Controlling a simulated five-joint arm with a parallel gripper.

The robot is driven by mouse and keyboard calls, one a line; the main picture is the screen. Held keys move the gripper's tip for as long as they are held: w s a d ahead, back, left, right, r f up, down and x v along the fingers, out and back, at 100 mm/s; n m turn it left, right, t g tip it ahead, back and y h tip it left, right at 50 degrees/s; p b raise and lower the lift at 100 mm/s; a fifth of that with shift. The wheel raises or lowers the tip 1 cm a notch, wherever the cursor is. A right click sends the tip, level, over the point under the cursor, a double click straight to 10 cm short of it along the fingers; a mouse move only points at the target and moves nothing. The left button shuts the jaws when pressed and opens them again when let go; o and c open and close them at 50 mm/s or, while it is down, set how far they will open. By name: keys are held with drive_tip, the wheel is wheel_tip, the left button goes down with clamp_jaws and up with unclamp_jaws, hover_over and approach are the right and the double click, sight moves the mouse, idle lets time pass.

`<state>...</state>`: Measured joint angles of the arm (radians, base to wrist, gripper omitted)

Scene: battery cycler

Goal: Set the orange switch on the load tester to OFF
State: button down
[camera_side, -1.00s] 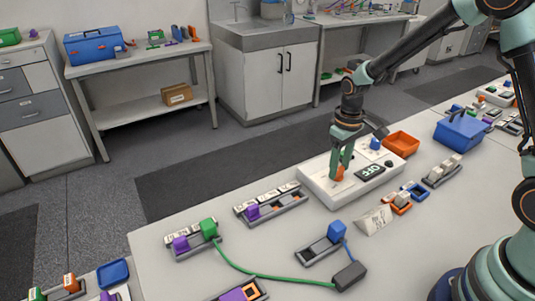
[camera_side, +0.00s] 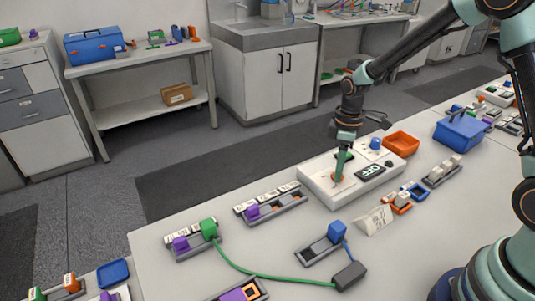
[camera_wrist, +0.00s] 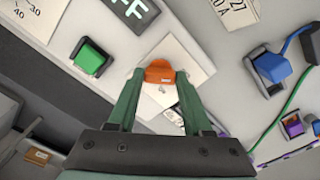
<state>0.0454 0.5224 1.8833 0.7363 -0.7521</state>
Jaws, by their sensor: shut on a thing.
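The load tester (camera_side: 318,188) is a white box on the bench, with a dark display (camera_side: 370,171) that reads OFF. Its orange switch (camera_wrist: 160,72) sits on a pale plate (camera_wrist: 190,52) in the wrist view. In the side view the switch (camera_side: 337,176) is mostly hidden by my gripper. My gripper (camera_wrist: 158,77) has its two green fingers shut on the switch, one on each side. In the side view my gripper (camera_side: 338,174) reaches down to the tester's top from above.
A blue knob (camera_side: 375,143) is on the tester's far part. A green block (camera_wrist: 89,58) sits near the switch in the wrist view. An orange tray (camera_side: 401,144) and a blue toolbox (camera_side: 461,131) stand to the right. A holder with a purple block (camera_side: 252,211) lies to the left.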

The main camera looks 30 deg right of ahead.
drive_tip(key=shift+w, duration=0.1)
drive_tip(key=shift+c, duration=1.6)
unclamp_jaws()
wheel_tip(320, 180, up, 12)
drive_tip(key=shift+r, duration=0.1)
